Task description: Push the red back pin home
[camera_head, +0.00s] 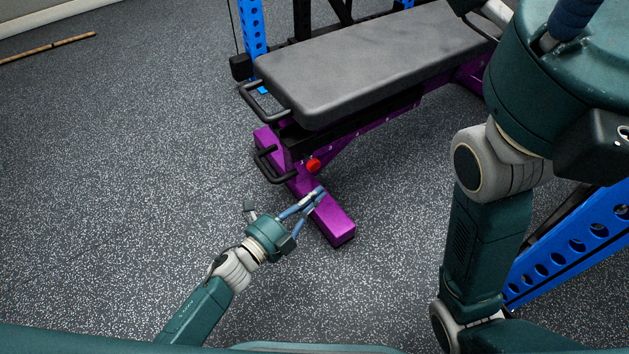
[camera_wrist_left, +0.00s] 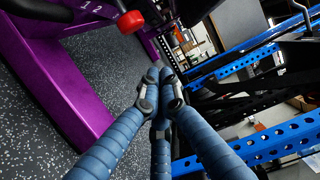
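The red back pin (camera_head: 313,165) shows as a round red knob on the side of the purple bench frame (camera_head: 325,215), below the grey pad. In the left wrist view the red knob (camera_wrist_left: 130,22) is at the top, left of centre, beyond the fingertips. How deep the pin sits cannot be told. My left gripper (camera_head: 318,194) is shut and empty, its blue fingers together just in front of the knob, apart from it. The fingertips also show in the wrist view (camera_wrist_left: 160,92). My right gripper (camera_head: 568,25) is partly cut off at the top right, its fingertips out of view.
The grey bench pad (camera_head: 375,60) reaches back right, with black handles (camera_head: 268,165) at its near end. A blue rack upright (camera_head: 252,30) stands behind, and a blue perforated beam (camera_head: 570,250) is at right.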

